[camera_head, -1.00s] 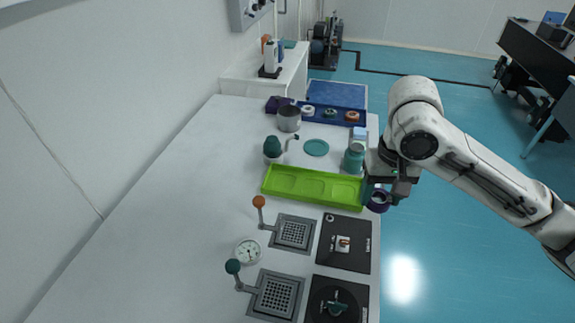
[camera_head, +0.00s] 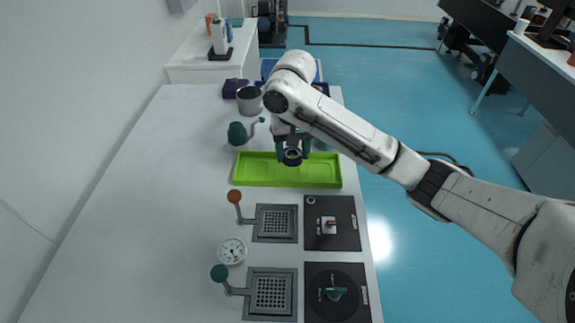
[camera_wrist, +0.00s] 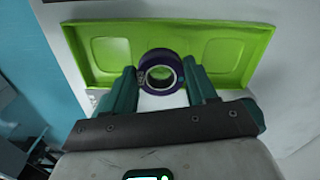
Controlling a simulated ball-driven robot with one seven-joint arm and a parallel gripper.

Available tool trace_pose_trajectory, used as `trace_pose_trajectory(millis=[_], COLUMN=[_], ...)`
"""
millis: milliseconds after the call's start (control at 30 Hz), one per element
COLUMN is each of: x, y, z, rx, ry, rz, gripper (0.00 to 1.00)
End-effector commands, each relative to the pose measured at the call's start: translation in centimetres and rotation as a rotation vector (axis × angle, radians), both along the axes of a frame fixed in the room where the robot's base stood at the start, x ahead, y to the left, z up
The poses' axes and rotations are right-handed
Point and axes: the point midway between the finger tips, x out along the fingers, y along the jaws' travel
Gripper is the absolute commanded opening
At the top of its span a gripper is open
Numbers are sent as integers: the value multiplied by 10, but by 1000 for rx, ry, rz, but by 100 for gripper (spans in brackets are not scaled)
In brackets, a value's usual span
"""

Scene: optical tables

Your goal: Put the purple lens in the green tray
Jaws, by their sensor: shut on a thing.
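The purple lens (camera_wrist: 146,65) is a ring held between the two green fingers of my gripper (camera_wrist: 164,85). In the head view the lens (camera_head: 292,161) is small and dark, and my gripper (camera_head: 293,150) is over the green tray. The green tray (camera_head: 255,181) is long and shallow, lying on the white table. In the wrist view the tray (camera_wrist: 240,30) spans the top, with shallow recesses to the left and right; the lens is in front of its middle. The gap in height between lens and tray is hard to tell.
In front of the tray are perforated plates (camera_head: 275,222) with knobbed levers, black panels (camera_head: 345,225) and a round dial (camera_head: 231,251). The table's left side is clear.

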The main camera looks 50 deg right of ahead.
Motion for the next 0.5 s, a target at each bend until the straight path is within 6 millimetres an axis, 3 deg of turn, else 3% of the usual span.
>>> trace_pose_trajectory(millis=[267, 500], x=[17, 17], y=[-1, -2], z=[-22, -48], rx=[1, -2], ry=[1, 1], rz=[0, -1], gripper=[20, 20])
